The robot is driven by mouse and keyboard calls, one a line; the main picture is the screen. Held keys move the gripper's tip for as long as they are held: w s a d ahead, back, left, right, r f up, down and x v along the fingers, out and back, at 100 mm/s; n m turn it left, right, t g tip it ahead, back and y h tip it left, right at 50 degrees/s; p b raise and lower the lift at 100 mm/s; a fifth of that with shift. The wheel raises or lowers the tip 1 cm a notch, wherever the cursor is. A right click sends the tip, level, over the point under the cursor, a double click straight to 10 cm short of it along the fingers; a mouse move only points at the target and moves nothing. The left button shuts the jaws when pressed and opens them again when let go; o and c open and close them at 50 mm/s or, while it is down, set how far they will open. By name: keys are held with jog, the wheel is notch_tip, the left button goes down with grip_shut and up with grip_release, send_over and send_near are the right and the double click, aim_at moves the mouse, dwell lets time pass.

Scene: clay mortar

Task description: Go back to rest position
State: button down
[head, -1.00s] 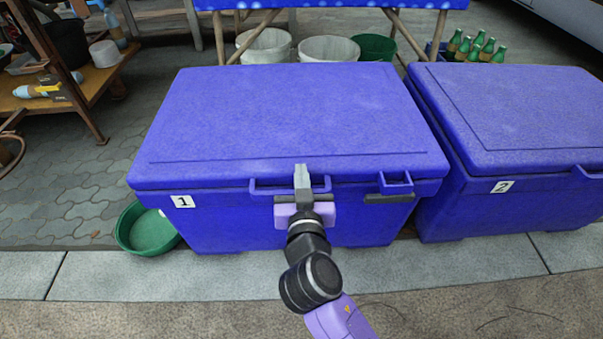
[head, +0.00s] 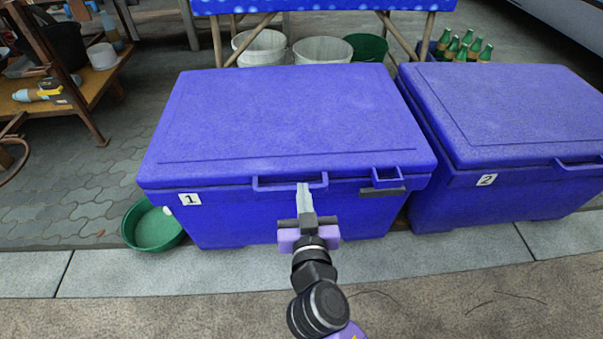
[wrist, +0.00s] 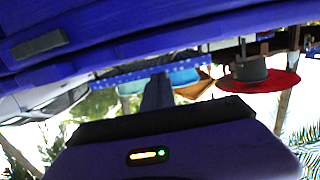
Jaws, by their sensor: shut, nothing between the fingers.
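My gripper (head: 304,192) is shut and empty in the head view. Its fingertips show against the front of the blue cooler marked 1 (head: 290,115), just below the lid's front handle; I cannot tell whether they touch it. The cooler's lid is down. In the wrist view my gripper (wrist: 157,85) points up the picture, with the blue cooler (wrist: 190,30) across the top.
A second blue cooler (head: 510,110), marked 2, stands close on the right. A green basin (head: 152,228) sits at the left front corner. Green bottles (head: 462,46) and white buckets (head: 322,49) stand behind. The pavement (head: 150,310) in front is clear.

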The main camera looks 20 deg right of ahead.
jog(key=shift+s+a+f, duration=0.15)
jog(key=shift+s+a, duration=0.05)
jog(key=shift+s, duration=0.3)
jog(key=shift+s+a+f, duration=0.15)
jog(key=shift+s, duration=0.35)
